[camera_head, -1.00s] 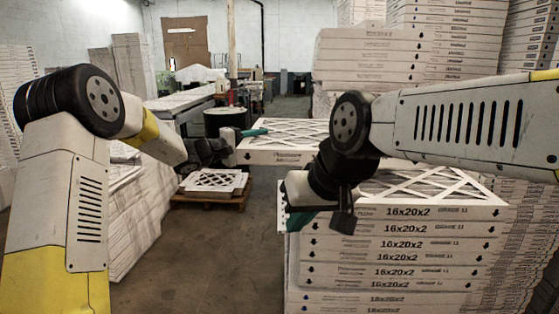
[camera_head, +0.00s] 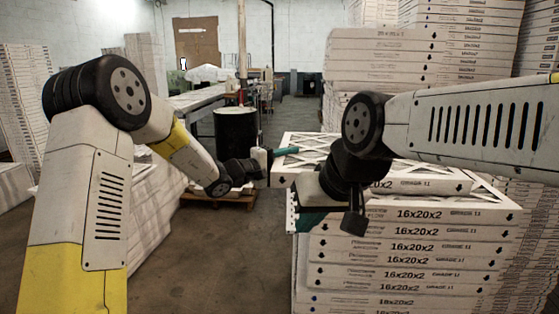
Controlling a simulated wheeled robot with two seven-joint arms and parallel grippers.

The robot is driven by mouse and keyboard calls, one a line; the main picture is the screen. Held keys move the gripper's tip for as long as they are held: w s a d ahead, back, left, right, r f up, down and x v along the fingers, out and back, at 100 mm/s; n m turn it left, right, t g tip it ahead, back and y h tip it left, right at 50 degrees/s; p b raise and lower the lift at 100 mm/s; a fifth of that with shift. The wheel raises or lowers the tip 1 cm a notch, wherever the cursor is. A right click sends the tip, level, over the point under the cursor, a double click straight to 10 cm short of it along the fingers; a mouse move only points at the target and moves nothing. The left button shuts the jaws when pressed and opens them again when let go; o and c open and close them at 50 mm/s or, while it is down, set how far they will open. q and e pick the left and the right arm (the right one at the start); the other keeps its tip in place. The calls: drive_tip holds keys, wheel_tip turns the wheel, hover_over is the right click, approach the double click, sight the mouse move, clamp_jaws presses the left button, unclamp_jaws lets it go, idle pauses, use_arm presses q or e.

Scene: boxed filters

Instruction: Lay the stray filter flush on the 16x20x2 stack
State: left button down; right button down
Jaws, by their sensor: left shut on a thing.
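The stray filter (camera_head: 430,186), a flat white panel with a lattice face, is above the near stack, partly hidden by my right arm. My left gripper (camera_head: 277,158) is shut on its left edge, with one teal finger over the top; the other finger is not clear. The 16x20x2 stack (camera_head: 425,249) stands at right, and its top filter shows lattice at the right corner. The stray filter looks set back from the stack's front edge; I cannot tell whether they touch. My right gripper (camera_head: 325,219) is open and empty at the stack's front left corner.
Taller stacks of boxed filters (camera_head: 385,65) rise behind and to the right. More stacks (camera_head: 150,205) stand at left. A black drum (camera_head: 236,132) and a low pallet (camera_head: 225,199) are behind the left arm. The floor (camera_head: 215,265) between the stacks is clear.

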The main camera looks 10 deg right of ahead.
use_arm(q)
drive_tip(key=c, duration=1.2)
unclamp_jaws()
drive_tip(key=shift+f, duration=0.1)
drive_tip(key=o, duration=0.4)
